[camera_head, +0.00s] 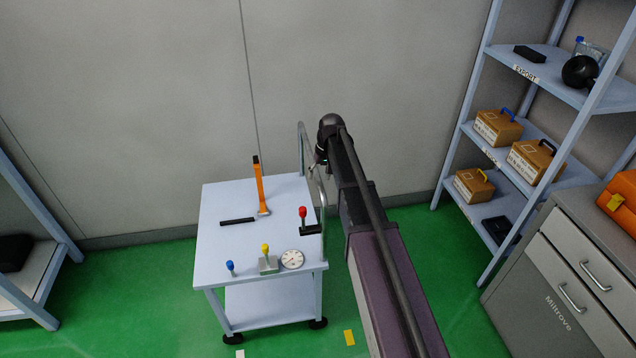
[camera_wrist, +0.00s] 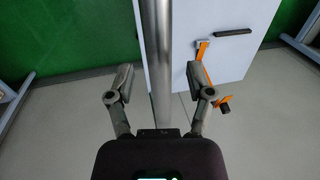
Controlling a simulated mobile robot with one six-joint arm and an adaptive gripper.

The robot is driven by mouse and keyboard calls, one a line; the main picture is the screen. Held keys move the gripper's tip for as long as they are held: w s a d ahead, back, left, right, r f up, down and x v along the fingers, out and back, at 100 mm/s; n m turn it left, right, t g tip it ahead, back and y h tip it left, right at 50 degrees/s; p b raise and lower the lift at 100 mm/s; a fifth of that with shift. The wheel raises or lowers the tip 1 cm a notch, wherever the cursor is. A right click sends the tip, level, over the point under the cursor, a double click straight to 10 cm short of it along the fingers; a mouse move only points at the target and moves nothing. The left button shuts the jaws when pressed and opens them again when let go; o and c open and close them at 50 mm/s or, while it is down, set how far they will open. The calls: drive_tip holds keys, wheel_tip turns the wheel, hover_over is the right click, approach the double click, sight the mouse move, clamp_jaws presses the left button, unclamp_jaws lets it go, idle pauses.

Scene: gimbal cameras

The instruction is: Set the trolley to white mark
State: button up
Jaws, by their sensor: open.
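The trolley (camera_head: 215,200) is a pale table with a lower shelf, dark wheels and a metal push handle (camera_head: 301,140) along its right side. The trolley top also shows in the wrist view (camera_wrist: 200,20). My gripper (camera_head: 317,165) is at the handle, partly hidden by my arm in the head view. In the wrist view my gripper (camera_wrist: 160,78) is open, with the metal handle bar (camera_wrist: 161,45) running between its fingers. Neither finger visibly presses on the bar. A white mark (camera_head: 240,353) lies on the green floor at the bottom edge, just in front of the trolley.
A yellow mark (camera_head: 349,338) lies on the floor right of the trolley. The trolley carries an orange hammer (camera_head: 260,185), a black bar (camera_head: 237,222), a dial (camera_head: 292,259) and knobbed pieces. Shelving (camera_head: 466,128) and a drawer cabinet (camera_head: 560,265) stand right, another rack (camera_head: 35,215) left.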

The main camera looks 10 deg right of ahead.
drive_tip(key=shift+a+f+b, duration=0.1)
drive_tip(key=shift+f+b, duration=0.25)
drive_tip(key=shift+f, duration=0.2)
clamp_jaws()
drive_tip(key=shift+a, duration=0.2)
drive_tip(key=shift+d, duration=0.1)
